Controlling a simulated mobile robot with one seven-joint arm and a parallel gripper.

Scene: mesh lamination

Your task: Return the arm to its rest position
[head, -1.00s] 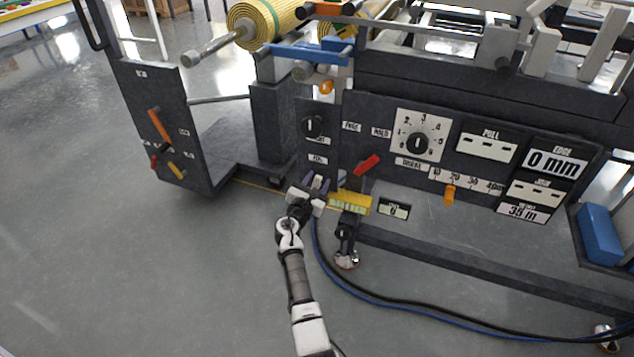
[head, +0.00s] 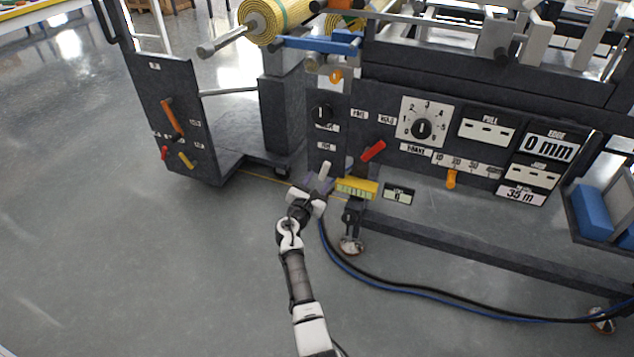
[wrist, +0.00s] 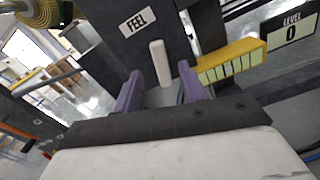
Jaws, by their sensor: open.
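My gripper (head: 318,182) reaches out in front of the machine's dark front panel, low and left of its middle. In the wrist view its two purple fingers (wrist: 158,92) are apart, with nothing held between them. The same pale lever shows in the head view (head: 324,170). I cannot tell whether a finger touches it. My arm extends from the bottom of the head view up to the gripper.
A yellow level block (head: 357,188) is just right of my gripper, beside the level display (head: 398,194). A red lever (head: 373,151) and a dial (head: 424,128) are on the panel. Blue and black cables (head: 400,287) lie on the floor. Open floor (head: 120,260) is at left.

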